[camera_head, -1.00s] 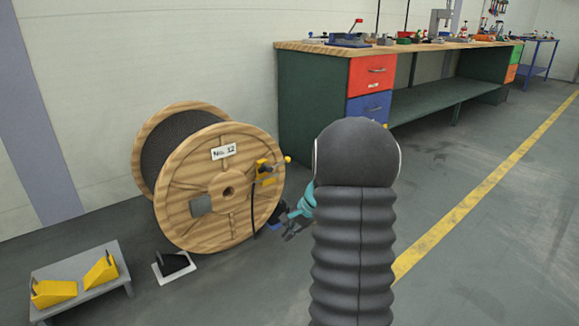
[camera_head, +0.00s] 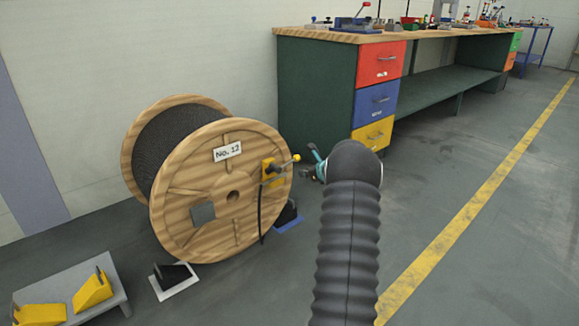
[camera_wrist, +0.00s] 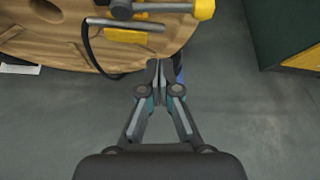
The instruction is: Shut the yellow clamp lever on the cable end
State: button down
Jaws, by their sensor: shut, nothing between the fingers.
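The wooden cable drum marked No. 12 (camera_head: 182,232) stands on the floor. The yellow clamp (camera_head: 268,174) sits on its front face near the right rim. The clamp's grey lever with a yellow knob (camera_head: 296,158) sticks out to the right; in the wrist view its knob (camera_wrist: 204,9) is at the top edge. The black cable end (camera_head: 260,215) hangs below the clamp and also shows in the wrist view (camera_wrist: 95,55). My gripper (camera_wrist: 160,72) is shut and empty, apart from the lever. In the head view my arm partly hides my gripper (camera_head: 308,173), just right of the knob.
A black wedge on a blue base (camera_head: 288,222) is by the drum's right side. Another black wedge lies on a white plate (camera_head: 176,286). A low grey stand (camera_head: 112,288) holds yellow wedges. A green workbench (camera_head: 315,95) is behind. Floor to the right is clear.

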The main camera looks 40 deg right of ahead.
jog(key=shift+s+d+m, duration=0.3)
jog(key=shift+s+d, duration=0.55)
jog(key=shift+d, duration=0.25)
jog(key=x, duration=1.1)
jog(key=r, duration=0.4)
jog(key=shift+a+r, duration=0.15)
jog(key=shift+a, duration=0.15)
